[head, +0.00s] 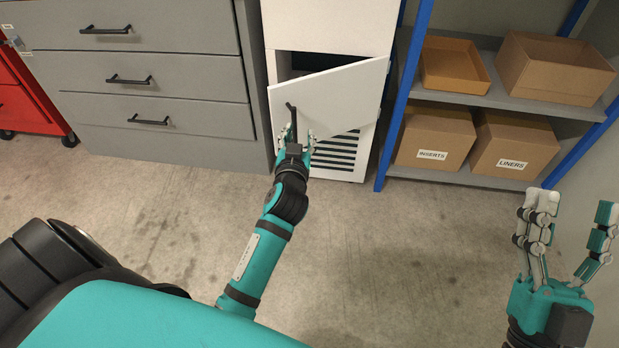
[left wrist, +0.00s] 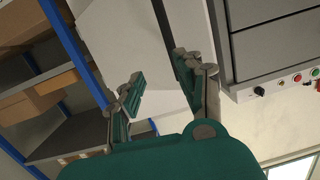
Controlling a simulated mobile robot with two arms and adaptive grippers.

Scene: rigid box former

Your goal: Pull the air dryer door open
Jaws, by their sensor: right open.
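The white air dryer door (head: 345,92) stands partly open and tilted, with a dark gap above its left part. Its dark handle (head: 290,107) is near the door's left edge. My left gripper (head: 297,138) is at the lower end of this handle, with fingers on either side of it. In the left wrist view, the fingers of this gripper (left wrist: 158,82) show apart in front of the pale door (left wrist: 120,45); the grip on the handle is not clear. My right gripper (head: 568,215) is open and empty at the lower right, far from the door.
A grey drawer cabinet (head: 190,75) stands left of the dryer, with a red cabinet (head: 25,100) beyond. A blue-framed shelf (head: 480,95) on the right holds several cardboard boxes, including INSERTS (head: 433,135) and LINERS (head: 515,145). The floor (head: 400,240) before the dryer is clear.

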